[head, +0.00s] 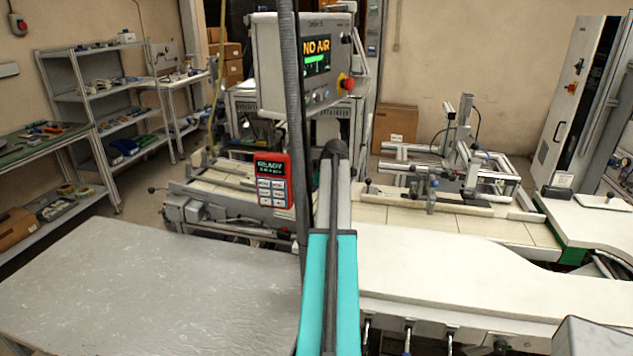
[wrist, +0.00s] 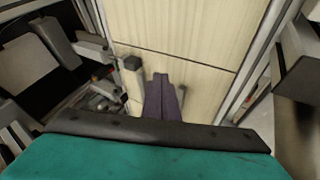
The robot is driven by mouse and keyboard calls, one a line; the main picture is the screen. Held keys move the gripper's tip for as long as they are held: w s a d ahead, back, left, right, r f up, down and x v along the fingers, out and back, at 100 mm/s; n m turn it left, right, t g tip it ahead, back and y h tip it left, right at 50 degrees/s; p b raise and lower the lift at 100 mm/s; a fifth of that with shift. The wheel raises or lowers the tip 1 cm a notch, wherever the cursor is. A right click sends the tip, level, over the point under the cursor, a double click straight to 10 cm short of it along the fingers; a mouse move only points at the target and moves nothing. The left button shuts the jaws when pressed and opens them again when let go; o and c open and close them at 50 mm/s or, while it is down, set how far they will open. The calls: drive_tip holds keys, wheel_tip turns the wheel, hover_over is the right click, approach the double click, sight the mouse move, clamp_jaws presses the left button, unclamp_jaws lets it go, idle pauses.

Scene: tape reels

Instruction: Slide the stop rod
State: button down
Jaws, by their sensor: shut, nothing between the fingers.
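No part is clearly recognisable as the stop rod. In the wrist view, a short post with a dark cap (wrist: 132,64) stands just left of my gripper (wrist: 162,92). I cannot tell whether it is the stop rod. My gripper's dark purple-grey fingers are together and empty, over pale panels (wrist: 185,40). I cannot tell whether they touch anything. In the head view, my teal arm reaches away over the machine and hides the gripper. Right of the arm, an upright grey post (head: 432,195) and a black-knobbed lever (head: 368,184) stand on the machine bed.
A control box (head: 305,65) reading "NO AIR" hangs above the machine, with a red keypad (head: 273,180) below it. A grey table (head: 150,285) at front left is bare. A white worktop (head: 450,275) lies at right. Metal frame parts flank the gripper in the wrist view.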

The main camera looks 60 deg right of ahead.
drive_tip(key=p+x, duration=0.1)
drive_tip(key=x, duration=0.3)
drive_tip(key=shift+w+d+f, duration=0.1)
drive_tip(key=shift+w, duration=0.05)
drive_tip(key=shift+w+d+f, duration=0.15)
drive_tip(key=shift+d, duration=0.15)
drive_tip(key=shift+w+d+p, duration=0.25)
drive_tip(key=shift+d+p, duration=0.2)
drive_tip(key=shift+d, duration=0.35)
drive_tip(key=shift+w+d+p, duration=0.25)
drive_tip(key=shift+d+p, duration=0.2)
drive_tip(key=shift+d, duration=0.35)
